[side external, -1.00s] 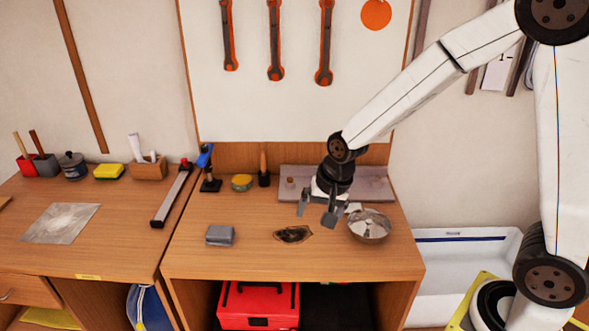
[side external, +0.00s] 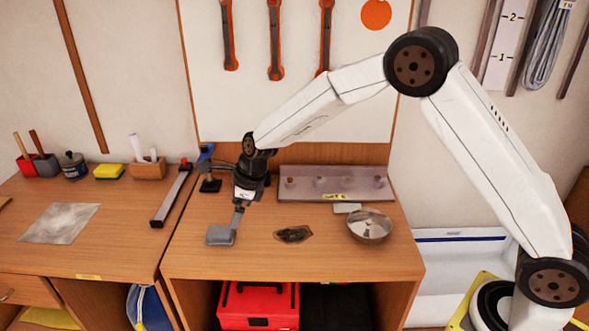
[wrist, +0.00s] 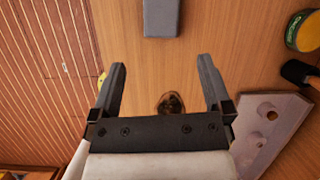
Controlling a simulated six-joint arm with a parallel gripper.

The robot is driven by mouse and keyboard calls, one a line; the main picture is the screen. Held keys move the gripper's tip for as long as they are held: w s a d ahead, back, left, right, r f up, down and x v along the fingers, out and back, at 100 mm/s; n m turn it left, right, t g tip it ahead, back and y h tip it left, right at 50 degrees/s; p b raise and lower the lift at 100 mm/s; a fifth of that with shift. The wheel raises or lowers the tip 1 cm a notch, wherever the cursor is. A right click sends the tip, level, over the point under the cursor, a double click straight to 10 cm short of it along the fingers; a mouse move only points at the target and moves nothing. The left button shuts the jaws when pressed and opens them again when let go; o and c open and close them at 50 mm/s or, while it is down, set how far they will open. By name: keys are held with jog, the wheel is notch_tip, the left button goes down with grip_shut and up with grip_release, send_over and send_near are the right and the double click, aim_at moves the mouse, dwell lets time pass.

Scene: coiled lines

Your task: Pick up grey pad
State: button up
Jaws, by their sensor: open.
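In the wrist view the grey pad (wrist: 161,18) is at the top edge, partly cut off, ahead of my fingertips. My gripper (side external: 237,222) points down and overlaps the pad's right edge in the side view; I cannot tell if it touches.
A grey tray with holes (side external: 300,194) stands behind. A long bar tool (side external: 172,195) lies to the left. A yellow tin (wrist: 304,31) shows in the wrist view. Bench around the pad is clear.

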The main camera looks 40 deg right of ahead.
aim_at(220, 231)
jog(key=shift+w+a+f+m, duration=0.3)
jog(key=shift+w+a+m, duration=0.4)
jog(key=shift+m, duration=0.2)
jog(key=shift+x, duration=1.25)
jog(key=shift+f, duration=0.1)
jog(key=shift+x, duration=2.55)
jog(key=shift+w+d, duration=0.1)
jog(key=c, duration=1.2)
